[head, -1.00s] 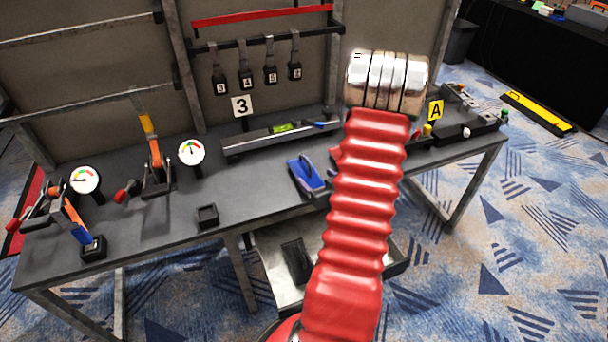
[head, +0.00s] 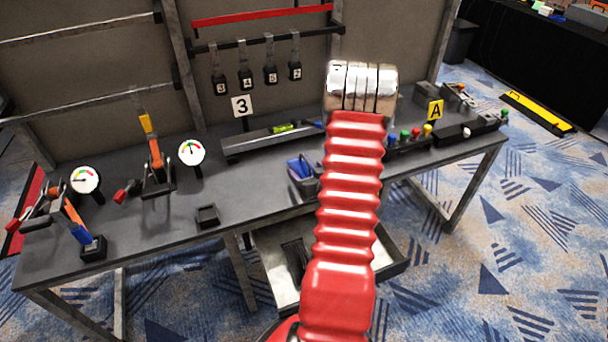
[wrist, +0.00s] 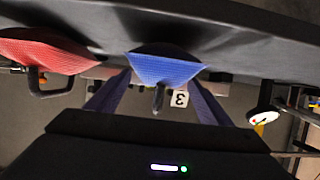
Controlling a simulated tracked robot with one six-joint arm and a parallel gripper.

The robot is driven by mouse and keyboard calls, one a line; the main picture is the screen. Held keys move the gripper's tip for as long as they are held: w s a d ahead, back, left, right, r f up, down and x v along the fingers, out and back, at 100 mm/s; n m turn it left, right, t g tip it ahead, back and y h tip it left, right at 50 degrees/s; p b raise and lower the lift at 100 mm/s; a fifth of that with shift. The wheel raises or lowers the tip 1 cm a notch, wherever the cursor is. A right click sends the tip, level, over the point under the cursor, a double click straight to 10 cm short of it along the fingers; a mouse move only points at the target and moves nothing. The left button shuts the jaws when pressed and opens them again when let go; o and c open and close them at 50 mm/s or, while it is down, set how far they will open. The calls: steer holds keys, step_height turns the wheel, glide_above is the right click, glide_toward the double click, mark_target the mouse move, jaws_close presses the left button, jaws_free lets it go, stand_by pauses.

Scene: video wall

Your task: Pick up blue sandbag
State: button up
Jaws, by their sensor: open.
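The blue sandbag (wrist: 165,68) is in the upper middle of the wrist view, where the scene appears upside down. In the head view it lies on the grey workbench (head: 150,220), just left of my red arm (head: 345,220). A dark handle sticks out from it. My gripper (wrist: 158,84) is open, with its two dark bluish fingers on either side of the sandbag. I cannot tell whether they touch it. In the head view my arm hides most of the gripper.
A red sandbag (wrist: 50,52) with a black handle lies beside the blue one. Two gauges (head: 85,180) and (head: 191,152), a small black tray (head: 207,216) and a row of coloured knobs (head: 415,133) are on the bench. Labelled black tags (head: 246,82) hang behind.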

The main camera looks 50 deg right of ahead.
mark_target(302, 167)
steer(key=shift+x, duration=1.3)
steer(key=shift+c, duration=0.5)
jaws_close()
steer(key=shift+r, duration=0.15)
